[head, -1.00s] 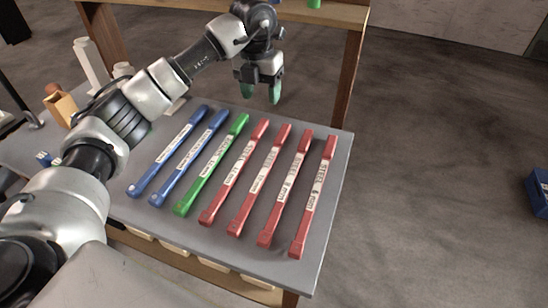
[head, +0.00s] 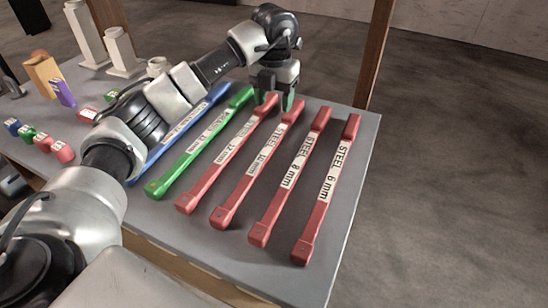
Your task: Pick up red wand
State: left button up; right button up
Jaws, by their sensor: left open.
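Several red wands lie side by side on the grey table (head: 352,200), each with a white label. The rightmost red wand (head: 319,212) is labelled STEEL 6 mm. Left of it are the 8 mm red wand (head: 279,205), a third red wand (head: 245,188) and a further red wand (head: 208,180) marked 12 mm. My left gripper (head: 273,102) is open, pointing down with green fingertips. It is over the far ends of the two left red wands. Whether it touches them I cannot tell. My right gripper is not in view.
Small red and blue blocks (head: 62,152), a purple item (head: 63,92) and white stands (head: 86,35) are at the left.

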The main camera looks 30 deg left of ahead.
pick_arm(q)
send_over(273, 141)
jog(key=f, duration=0.6)
jog(key=shift+w+f, duration=0.15)
jog(key=shift+w, duration=0.15)
jog(key=f, duration=0.4)
jog(key=shift+s+f+p, duration=0.1)
jog(key=shift+s+p, duration=0.25)
jog(key=shift+p, duration=0.05)
jog(key=shift+f, duration=0.5)
jog(key=shift+r, duration=0.1)
grip_shut()
